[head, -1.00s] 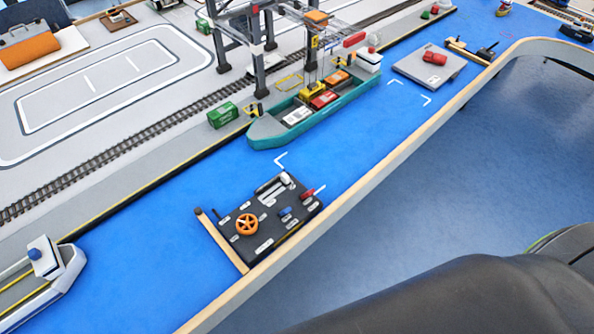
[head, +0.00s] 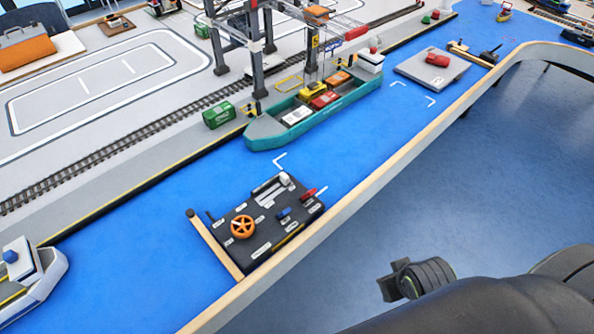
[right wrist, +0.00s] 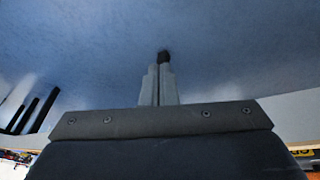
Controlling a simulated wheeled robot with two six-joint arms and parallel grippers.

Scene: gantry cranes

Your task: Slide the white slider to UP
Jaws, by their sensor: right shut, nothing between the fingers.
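The white slider (head: 284,178) is a small white knob at the far end of a pale slot on the black control panel (head: 262,248), in the head view. The panel lies on the blue surface near its wooden front edge. Its labels are too small to read. My right gripper (right wrist: 163,58) shows in the right wrist view, with its two grey fingers shut together and empty, over plain blue-grey floor. It is not touching the slider. My left gripper is in neither view.
The panel also carries an orange handwheel (head: 242,227), a blue knob (head: 284,212) and a red lever (head: 308,194). A teal ship (head: 268,131) lies behind it under a gantry crane. A wooden rim (head: 372,165) borders the table. Open floor lies to its right.

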